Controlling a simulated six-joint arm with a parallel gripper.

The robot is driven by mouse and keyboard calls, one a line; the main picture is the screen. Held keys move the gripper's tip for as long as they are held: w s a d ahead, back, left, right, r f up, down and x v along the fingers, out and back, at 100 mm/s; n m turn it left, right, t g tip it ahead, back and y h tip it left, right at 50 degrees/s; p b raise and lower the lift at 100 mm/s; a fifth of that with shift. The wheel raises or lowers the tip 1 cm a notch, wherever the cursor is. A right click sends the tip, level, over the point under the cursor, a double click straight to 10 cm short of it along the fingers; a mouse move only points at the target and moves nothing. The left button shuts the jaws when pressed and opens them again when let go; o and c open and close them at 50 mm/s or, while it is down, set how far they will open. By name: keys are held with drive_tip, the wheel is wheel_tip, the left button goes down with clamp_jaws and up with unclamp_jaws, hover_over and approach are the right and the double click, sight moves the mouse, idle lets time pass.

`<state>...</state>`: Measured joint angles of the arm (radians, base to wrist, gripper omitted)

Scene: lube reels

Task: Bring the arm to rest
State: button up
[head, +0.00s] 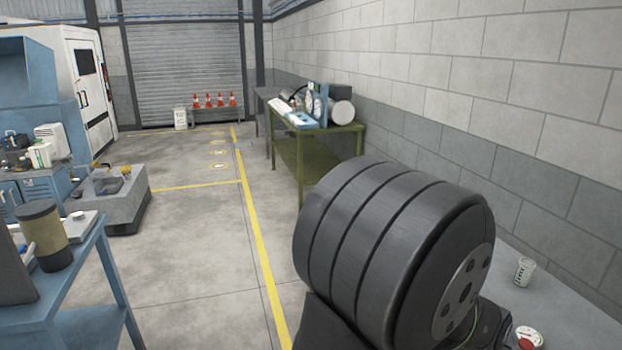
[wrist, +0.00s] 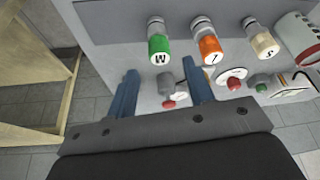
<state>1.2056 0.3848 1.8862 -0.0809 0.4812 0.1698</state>
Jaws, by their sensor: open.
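My gripper (wrist: 160,66) shows in the wrist view with its two blue fingers spread apart. It is open and holds nothing. Beyond the fingers is a light grey panel with a row of fittings: a green one marked W (wrist: 159,45), an orange one (wrist: 209,45) and a cream one marked S (wrist: 264,42). A small red-ended knob (wrist: 169,103) shows between the fingers; I cannot tell how near it is. My gripper is not seen in the head view.
In the head view a large dark grooved drum (head: 375,240) fills the lower right, by a grey worktop (head: 560,300) with a small cup (head: 523,271). A blue bench (head: 75,285) stands at left. A green table (head: 330,150) stands along the wall. The floor between is clear.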

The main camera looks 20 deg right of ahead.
drive_tip(key=x, duration=0.6)
drive_tip(key=r, duration=0.4)
drive_tip(key=shift+s+r, duration=0.4)
drive_tip(key=s+a+r, duration=0.1)
drive_tip(key=s+r, duration=0.6)
drive_tip(key=s, duration=0.4)
drive_tip(key=w+d, duration=1.2)
drive_tip(key=d, duration=0.4)
drive_tip(key=w+f, duration=0.3)
drive_tip(key=w, duration=0.3)
drive_tip(key=shift+w+d, duration=0.2)
drive_tip(key=shift+d, duration=0.1)
drive_tip(key=shift+f, duration=0.15)
drive_tip(key=s+r, duration=0.4)
drive_tip(key=s, duration=0.2)
drive_tip(key=s+a, duration=0.8)
drive_tip(key=a, duration=0.2)
drive_tip(key=shift+s+a+f, duration=0.2)
drive_tip(key=shift+a, duration=0.2)
